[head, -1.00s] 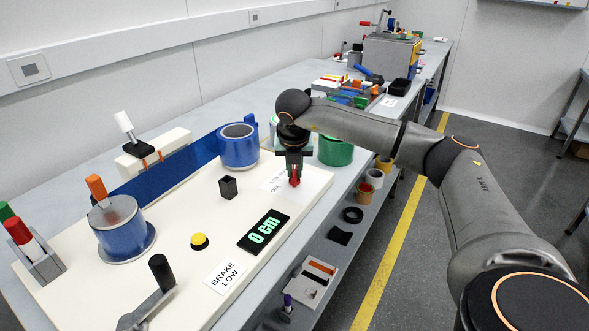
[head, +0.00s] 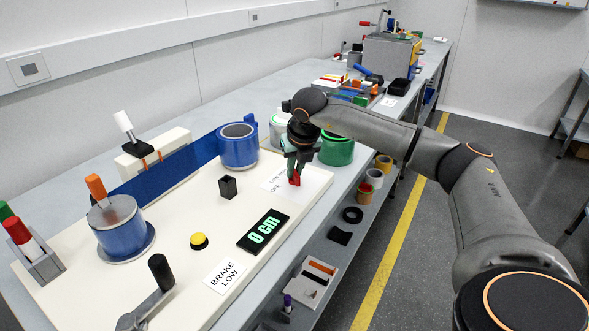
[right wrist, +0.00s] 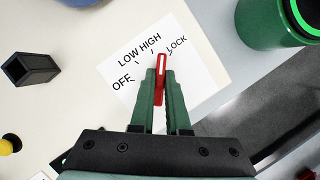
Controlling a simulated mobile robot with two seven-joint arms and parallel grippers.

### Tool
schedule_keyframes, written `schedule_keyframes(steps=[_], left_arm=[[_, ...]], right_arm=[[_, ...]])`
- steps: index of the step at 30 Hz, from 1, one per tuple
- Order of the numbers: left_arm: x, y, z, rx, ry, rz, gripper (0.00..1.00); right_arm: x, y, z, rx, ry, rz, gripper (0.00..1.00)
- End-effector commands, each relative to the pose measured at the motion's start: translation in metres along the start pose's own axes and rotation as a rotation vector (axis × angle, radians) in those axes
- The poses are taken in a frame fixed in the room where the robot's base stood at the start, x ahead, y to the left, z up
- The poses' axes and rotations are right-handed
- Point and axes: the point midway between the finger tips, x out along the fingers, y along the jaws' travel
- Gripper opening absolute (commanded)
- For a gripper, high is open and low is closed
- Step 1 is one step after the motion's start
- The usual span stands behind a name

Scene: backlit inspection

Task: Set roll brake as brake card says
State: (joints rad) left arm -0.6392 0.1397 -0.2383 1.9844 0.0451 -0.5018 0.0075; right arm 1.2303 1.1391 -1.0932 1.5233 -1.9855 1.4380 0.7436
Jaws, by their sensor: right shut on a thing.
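The brake card (head: 225,276) at the front of the white board reads BRAKE LOW. My right gripper (head: 294,172) is shut on the red brake handle (head: 295,180) at the board's far right. In the right wrist view the red handle (right wrist: 162,78) sits between the green fingers. The dial plate (right wrist: 195,85) carries the words OFF, LOW, HIGH and LOCK. The handle's far end lies between the words HIGH and LOCK; the fingers hide part of the plate. Blue film runs between a near roll (head: 124,238) and a far roll (head: 238,146). My left gripper is not in view.
A yellow button (head: 199,241), a black square holder (head: 228,187) and a black-handled crank (head: 161,272) stand on the board. A green container (head: 337,150) is close beside my right gripper.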

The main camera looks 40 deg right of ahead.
Motion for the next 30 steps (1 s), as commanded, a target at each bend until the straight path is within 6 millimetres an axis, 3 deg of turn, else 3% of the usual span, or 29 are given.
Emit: schedule_keyframes(steps=[15, 30], left_arm=[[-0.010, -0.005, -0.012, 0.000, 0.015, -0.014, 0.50], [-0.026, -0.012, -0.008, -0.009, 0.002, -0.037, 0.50]], right_arm=[[-0.002, -0.003, 0.002, -0.450, 0.000, 0.189, 0.00], [-0.001, -0.003, 0.003, -0.824, 0.000, 0.344, 0.00]])
